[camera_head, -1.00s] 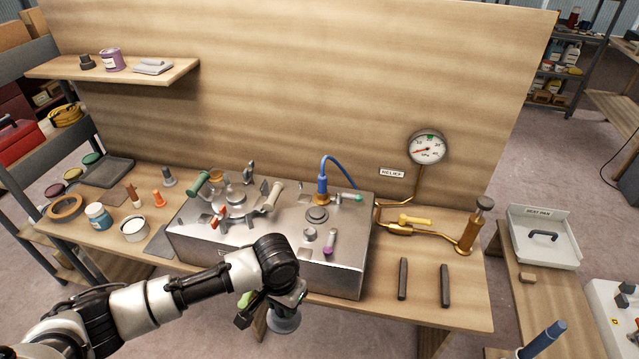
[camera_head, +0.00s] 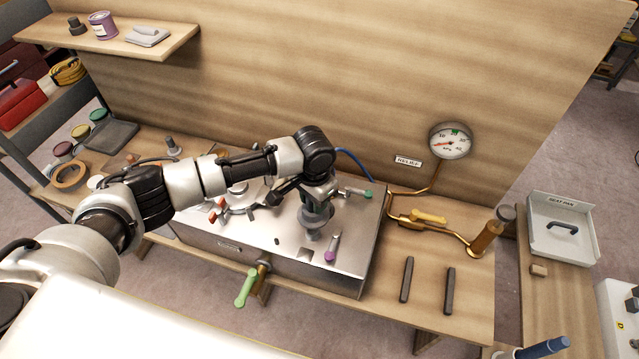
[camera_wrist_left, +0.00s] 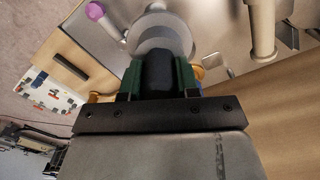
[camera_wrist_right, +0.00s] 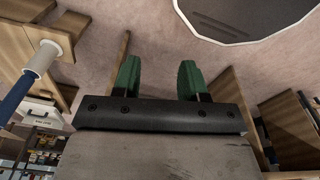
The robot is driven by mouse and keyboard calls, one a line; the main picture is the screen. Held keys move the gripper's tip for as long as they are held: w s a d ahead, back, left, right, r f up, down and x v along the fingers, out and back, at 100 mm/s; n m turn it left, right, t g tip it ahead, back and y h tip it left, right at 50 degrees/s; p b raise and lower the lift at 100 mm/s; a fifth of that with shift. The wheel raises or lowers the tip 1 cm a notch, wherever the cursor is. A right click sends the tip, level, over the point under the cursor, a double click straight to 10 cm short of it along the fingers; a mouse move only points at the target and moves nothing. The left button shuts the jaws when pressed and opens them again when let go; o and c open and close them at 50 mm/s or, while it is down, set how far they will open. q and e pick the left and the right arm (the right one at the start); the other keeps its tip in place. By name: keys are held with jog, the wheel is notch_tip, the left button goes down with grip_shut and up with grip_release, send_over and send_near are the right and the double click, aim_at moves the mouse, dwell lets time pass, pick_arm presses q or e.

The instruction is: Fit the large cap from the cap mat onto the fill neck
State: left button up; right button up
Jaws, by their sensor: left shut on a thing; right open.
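My left gripper (camera_head: 318,190) is over the metal tank box (camera_head: 345,262), pointing down. It is shut on the grey large cap (camera_head: 315,218). In the left wrist view, the gripper (camera_wrist_left: 158,75) has its green fingers around a dark grip, with the cap's round grey body (camera_wrist_left: 160,30) beyond. The fill neck is not clearly visible; the cap and gripper cover that part of the tank top. I cannot tell whether the cap touches it. The cap mat is not clearly visible. My right gripper (camera_wrist_right: 158,80) is open and empty in the right wrist view.
A purple-ended lever (camera_head: 332,247) stands right of the cap, with a green-ended lever (camera_head: 357,192) behind it. A green-handled valve (camera_head: 246,288) sticks out at the tank's front. Brass piping with a yellow handle (camera_head: 428,216) runs to the right.

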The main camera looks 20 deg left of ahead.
pick_arm(q)
jog(key=shift+s+f, duration=0.1)
jog(key=shift+s, duration=0.1)
jog(key=shift+s+f+b, duration=0.55)
jog(key=shift+s+b, duration=0.15)
jog(key=shift+b, duration=0.55)
jog(key=shift+w+f+b, duration=0.15)
jog(key=shift+f+b, duration=0.4)
jog(key=shift+w+f+b, duration=0.15)
jog(key=shift+f+b, duration=1.05)
jog(key=shift+b, duration=0.35)
jog(key=shift+r, duration=0.15)
jog(key=shift+p, duration=0.4)
pick_arm(e)
jog(key=s+f, duration=0.3)
jog(key=f, duration=0.2)
jog(key=shift+s+a+f, duration=0.15)
jog(key=shift+s+f, duration=0.2)
jog(key=shift+s, duration=0.05)
jog(key=shift+w, duration=0.25)
pick_arm(q)
jog(key=shift+p, duration=0.35)
pick_arm(e)
jog(key=shift+r, duration=0.2)
